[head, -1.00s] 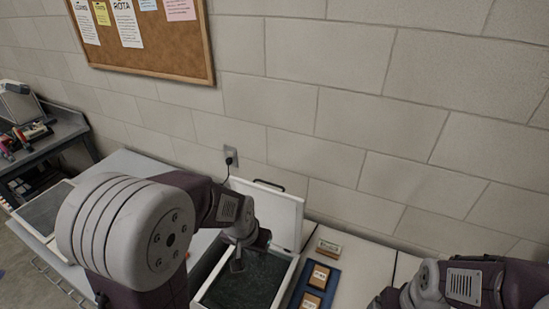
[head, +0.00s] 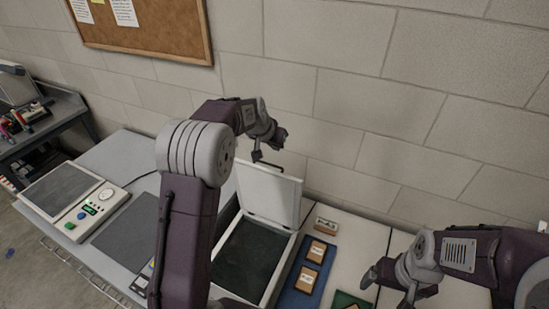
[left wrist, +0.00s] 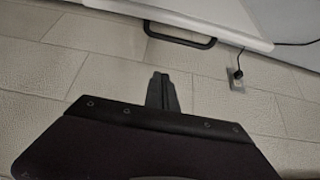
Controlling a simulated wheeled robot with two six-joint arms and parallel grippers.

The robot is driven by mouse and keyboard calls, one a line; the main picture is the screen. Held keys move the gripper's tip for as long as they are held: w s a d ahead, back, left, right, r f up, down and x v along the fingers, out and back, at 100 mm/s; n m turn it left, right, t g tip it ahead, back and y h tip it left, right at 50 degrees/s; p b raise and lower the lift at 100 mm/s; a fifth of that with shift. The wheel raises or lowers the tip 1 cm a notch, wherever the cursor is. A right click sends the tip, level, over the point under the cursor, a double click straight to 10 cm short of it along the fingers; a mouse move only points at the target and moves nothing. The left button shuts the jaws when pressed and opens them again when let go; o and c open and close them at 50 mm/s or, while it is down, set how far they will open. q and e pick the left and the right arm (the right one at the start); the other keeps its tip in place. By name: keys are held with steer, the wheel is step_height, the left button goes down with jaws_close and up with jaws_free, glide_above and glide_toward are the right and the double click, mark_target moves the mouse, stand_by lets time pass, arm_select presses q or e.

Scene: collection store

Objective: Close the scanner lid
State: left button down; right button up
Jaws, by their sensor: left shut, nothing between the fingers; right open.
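The scanner (head: 232,240) is an open white box with a dark bed on the bench. Its white lid (head: 270,195) stands up at the back, near the wall, leaning slightly. A black handle (head: 268,163) is on the lid's top edge; the left wrist view shows the handle (left wrist: 180,36) and lid (left wrist: 215,12) at the top. My left gripper (head: 279,138) is shut and empty, just above the handle. In the left wrist view its fingers (left wrist: 161,92) appear apart from the handle. My right gripper (head: 388,288) is open and empty, right of the scanner.
A blue tray (head: 287,298) with small labelled boxes lies right of the scanner. A device with a grey plate and coloured buttons (head: 85,215) and a dark mat (head: 125,235) lie to the left. The block wall (head: 340,90) is close behind the lid.

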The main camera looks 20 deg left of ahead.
arm_select(q)
steer(key=f, duration=0.2)
steer(key=f+p, duration=0.1)
steer(key=f, duration=0.3)
steer(key=shift+s+p, duration=0.25)
steer(key=shift+p, duration=0.15)
steer(key=shift+w, duration=0.1)
steer(key=shift+w+f, duration=0.1)
steer(key=shift+f, duration=0.05)
